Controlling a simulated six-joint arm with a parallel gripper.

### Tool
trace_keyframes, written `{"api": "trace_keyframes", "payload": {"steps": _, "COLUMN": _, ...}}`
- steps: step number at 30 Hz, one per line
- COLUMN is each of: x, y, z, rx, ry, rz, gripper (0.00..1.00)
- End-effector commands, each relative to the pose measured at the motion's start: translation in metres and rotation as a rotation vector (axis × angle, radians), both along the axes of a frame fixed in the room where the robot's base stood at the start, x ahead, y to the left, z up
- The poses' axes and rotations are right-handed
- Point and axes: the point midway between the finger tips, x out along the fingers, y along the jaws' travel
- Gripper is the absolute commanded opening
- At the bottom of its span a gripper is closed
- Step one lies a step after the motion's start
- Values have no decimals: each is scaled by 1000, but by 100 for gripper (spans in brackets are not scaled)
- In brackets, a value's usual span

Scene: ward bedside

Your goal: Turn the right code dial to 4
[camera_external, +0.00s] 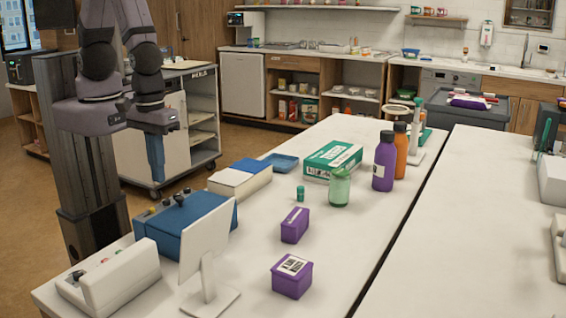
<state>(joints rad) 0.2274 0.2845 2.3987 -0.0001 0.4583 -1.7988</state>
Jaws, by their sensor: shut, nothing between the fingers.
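A blue box (208,226) stands at the near left of the white table, with several small dark knobs (179,199) on its top. The knobs may be the code dials; they are too small to read any numbers, and I cannot tell which one is the right dial. My gripper (157,180) points down, shut and empty, beyond the table's left edge. It is up and behind the blue box in the picture, apart from it.
A white panel on a stand (205,245) partly covers the blue box's front. A white console with coloured buttons (112,278) is at its left. A blue-and-white box (240,180) lies behind. Purple boxes (294,225), a green jar (339,188) and bottles (384,163) stand to the right.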

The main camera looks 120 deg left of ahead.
Motion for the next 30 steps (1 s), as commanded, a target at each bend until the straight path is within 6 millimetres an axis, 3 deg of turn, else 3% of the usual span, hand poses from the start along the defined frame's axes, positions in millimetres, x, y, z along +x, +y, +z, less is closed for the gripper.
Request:
{"api": "trace_keyframes", "payload": {"steps": 11, "x": 1, "y": 0, "z": -11, "rx": 0, "ry": 0, "rz": -1, "gripper": 0}}
{"api": "trace_keyframes", "payload": {"steps": 30, "x": 0, "y": 0, "z": -67, "rx": 0, "ry": 1, "rz": -1, "gripper": 0}}
